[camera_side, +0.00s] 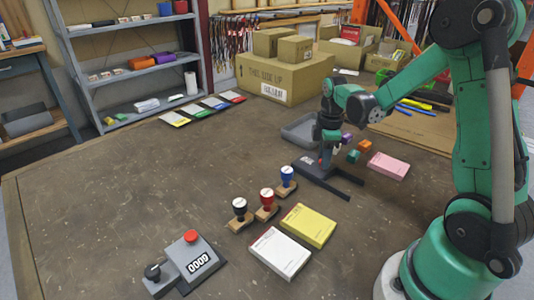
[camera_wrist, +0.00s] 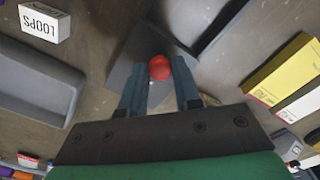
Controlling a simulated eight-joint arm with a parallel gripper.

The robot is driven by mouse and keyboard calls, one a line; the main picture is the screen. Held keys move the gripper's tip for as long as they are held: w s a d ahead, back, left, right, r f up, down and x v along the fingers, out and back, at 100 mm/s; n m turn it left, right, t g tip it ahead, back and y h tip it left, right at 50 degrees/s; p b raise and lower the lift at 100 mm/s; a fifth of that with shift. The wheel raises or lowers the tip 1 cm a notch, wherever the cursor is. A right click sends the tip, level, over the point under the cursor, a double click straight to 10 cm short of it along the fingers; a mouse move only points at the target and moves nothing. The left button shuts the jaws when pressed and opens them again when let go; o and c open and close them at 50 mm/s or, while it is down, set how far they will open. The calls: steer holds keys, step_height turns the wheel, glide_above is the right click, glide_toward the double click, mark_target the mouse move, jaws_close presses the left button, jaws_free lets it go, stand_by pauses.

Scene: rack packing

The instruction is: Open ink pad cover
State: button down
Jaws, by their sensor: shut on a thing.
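The dark grey ink pad (camera_side: 310,168) lies on the table under my gripper, with a small pale label on one side. In the wrist view its grey cover (camera_wrist: 122,73) carries a round red knob (camera_wrist: 159,67). My gripper (camera_side: 323,162) points down at the pad; in the wrist view its two fingers (camera_wrist: 159,82) stand either side of the red knob and are shut on it. In the side view the fingers largely hide the knob. I cannot tell whether the cover is raised from the pad.
A grey tray (camera_side: 297,131) and several coloured blocks (camera_side: 354,156) are close behind the pad; a pink box (camera_side: 388,166) is to its right. Stamps (camera_side: 287,184), a yellow box (camera_side: 308,225) and a white box (camera_side: 280,254) stand in front. The table's left is mostly clear.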

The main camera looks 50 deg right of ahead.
stand_by(0.5)
steer(key=s, duration=0.7)
steer(key=shift+s, duration=0.15)
steer(key=c, duration=0.6)
jaws_free()
steer(key=shift+r, duration=0.15)
steer(key=shift+r, duration=2.7)
